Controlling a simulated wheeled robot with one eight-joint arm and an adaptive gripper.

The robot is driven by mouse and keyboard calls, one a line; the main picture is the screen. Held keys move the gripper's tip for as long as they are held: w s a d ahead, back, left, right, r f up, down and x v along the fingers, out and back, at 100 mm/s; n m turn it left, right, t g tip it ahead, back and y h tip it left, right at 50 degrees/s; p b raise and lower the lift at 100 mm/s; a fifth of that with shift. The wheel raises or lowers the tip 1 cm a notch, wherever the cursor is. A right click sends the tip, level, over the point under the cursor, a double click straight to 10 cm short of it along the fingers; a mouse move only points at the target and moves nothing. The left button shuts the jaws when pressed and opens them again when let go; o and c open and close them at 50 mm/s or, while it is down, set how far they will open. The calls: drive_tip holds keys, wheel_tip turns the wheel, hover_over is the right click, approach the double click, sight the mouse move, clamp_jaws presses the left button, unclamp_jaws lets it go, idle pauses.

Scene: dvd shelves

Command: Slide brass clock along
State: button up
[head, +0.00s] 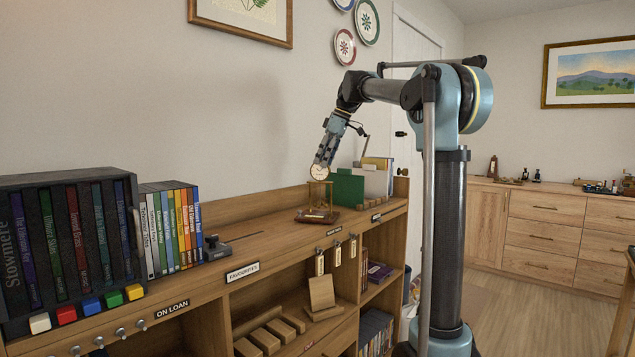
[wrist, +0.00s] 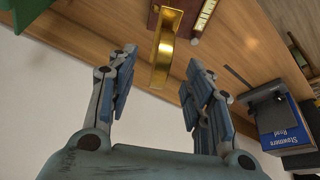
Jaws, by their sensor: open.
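The brass clock (head: 319,174) stands upright on a dark red base (head: 317,215) on top of the wooden shelf, with a round white face in a brass frame. In the wrist view the clock (wrist: 165,50) shows as a gold arch. My gripper (head: 321,166) comes down at a slant to the top of the clock. In the wrist view my gripper (wrist: 158,78) is open, with the gold arch between the lines of its fingers. I cannot tell whether the fingers touch it.
A green card (head: 347,189) and folders stand close to the right of the clock. To its left, a bare stretch of shelf top (head: 262,228) runs to a black bookend (head: 215,248) and a row of books (head: 170,228). The wall is behind.

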sight(316, 179)
drive_tip(key=x, duration=0.8)
drive_tip(key=shift+a+f, duration=0.15)
drive_tip(key=shift+f, duration=0.1)
clamp_jaws()
